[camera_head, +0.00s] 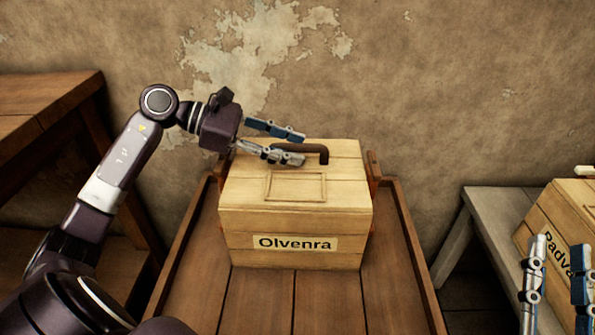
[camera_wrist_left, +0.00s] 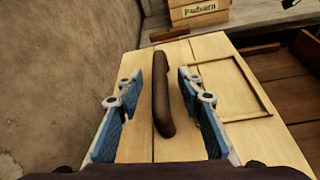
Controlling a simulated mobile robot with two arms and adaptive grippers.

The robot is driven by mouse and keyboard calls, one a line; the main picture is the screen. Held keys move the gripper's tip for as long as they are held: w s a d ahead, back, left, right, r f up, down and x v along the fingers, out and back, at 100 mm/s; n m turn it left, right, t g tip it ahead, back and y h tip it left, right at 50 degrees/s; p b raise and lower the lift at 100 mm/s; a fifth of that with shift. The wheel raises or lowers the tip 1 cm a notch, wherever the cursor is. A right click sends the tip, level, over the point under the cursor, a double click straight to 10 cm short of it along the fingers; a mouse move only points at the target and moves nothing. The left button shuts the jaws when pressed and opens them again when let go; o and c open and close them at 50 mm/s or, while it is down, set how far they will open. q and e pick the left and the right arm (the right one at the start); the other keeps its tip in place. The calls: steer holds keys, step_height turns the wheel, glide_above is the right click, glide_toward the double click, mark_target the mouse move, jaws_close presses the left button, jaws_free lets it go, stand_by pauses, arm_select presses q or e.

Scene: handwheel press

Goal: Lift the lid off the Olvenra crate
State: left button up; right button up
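The Olvenra crate (camera_head: 235,240) is a pale wooden box with a name label, standing on a brown wooden table. Its lid (camera_head: 340,185) is on, with a raised rectangular panel and a dark brown handle (camera_head: 322,152). In the left wrist view the handle (camera_wrist_left: 162,95) lies between the two blue and grey fingers of my left gripper (camera_wrist_left: 157,100), with gaps on both sides. My left gripper (camera_head: 290,146) is open over the lid from the left. My right gripper (camera_head: 555,285) is open at the lower right, its fingers apart and empty, away from the crate.
A second crate (camera_head: 540,228) labelled "Padva...", partly cut off, stands on a grey bench (camera_head: 485,205) at the right. A wooden table (camera_head: 45,105) stands at the left. The Olvenra crate's table (camera_head: 300,310) has raised side edges and bare boards in front. A plaster wall is behind.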

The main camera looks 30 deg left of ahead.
arm_select(q)
steer(key=shift+c, duration=0.3)
jaws_close()
steer(key=shift+w+r, duration=0.1)
steer(key=shift+r, duration=0.05)
stand_by(0.3)
